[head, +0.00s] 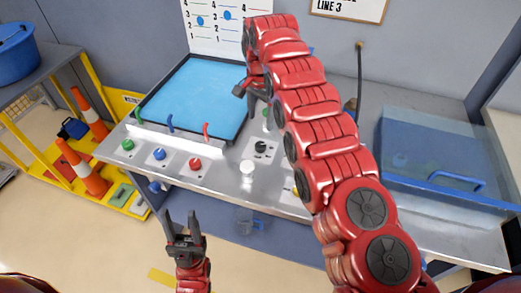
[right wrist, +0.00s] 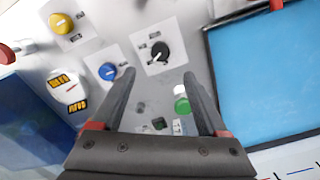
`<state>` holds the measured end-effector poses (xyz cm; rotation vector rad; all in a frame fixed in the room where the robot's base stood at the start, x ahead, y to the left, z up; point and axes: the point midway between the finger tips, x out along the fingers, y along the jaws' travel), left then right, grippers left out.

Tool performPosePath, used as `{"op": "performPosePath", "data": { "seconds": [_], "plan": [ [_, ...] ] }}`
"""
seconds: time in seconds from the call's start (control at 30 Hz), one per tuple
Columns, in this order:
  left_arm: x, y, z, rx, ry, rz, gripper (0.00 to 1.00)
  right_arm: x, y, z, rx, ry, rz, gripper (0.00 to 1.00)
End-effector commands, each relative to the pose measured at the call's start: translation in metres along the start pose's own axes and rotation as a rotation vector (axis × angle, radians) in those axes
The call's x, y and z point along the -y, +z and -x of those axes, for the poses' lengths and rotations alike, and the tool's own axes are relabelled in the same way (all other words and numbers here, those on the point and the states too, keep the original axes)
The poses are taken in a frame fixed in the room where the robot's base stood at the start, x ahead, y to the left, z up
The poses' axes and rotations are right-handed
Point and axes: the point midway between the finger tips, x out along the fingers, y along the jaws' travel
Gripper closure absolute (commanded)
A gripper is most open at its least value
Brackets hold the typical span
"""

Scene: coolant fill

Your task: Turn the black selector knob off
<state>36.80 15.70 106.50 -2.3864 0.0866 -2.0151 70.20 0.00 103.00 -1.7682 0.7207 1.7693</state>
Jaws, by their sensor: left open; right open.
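The black selector knob (head: 261,146) sits on a white plate on the sloping metal panel in the head view. In the right wrist view the black knob (right wrist: 160,50) shows beyond and roughly between the fingertips, apart from them; its plate carries small labels too blurred to read. My right gripper (right wrist: 159,75) is open and empty. In the head view my right gripper (head: 253,92) hangs above the panel's back part, behind the knob, partly hidden by its arm. My left gripper (head: 182,222) is open and empty in front of the bench, low in the picture.
Green (head: 128,144), blue (head: 158,153) and red (head: 195,163) knobs line the panel to the left. A blue tray (head: 140,118) with a dark rim lies behind. In the right wrist view, a blue knob (right wrist: 108,71) and a green button (right wrist: 182,103) are near the fingers.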

Motion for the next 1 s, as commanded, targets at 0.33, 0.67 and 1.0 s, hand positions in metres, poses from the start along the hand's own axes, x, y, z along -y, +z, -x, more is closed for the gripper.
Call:
{"op": "performPosePath", "data": {
  "seconds": [0.33, 0.67, 1.0],
  "plan": [
    [0.001, -0.003, -0.018, -0.002, 0.0, 0.0, 0.5, -0.001, 0.001, -0.056, 0.004, 0.002, 0.0, 0.23],
    [0.001, -0.003, -0.016, -0.002, 0.0, 0.0, 0.5, 0.001, 0.0, -0.109, 0.0, -0.001, 0.0, 0.23],
    [0.001, -0.003, -0.017, -0.002, 0.0, 0.0, 0.5, 0.001, -0.001, -0.111, 0.0, -0.002, 0.0, 0.34]
  ]
}}
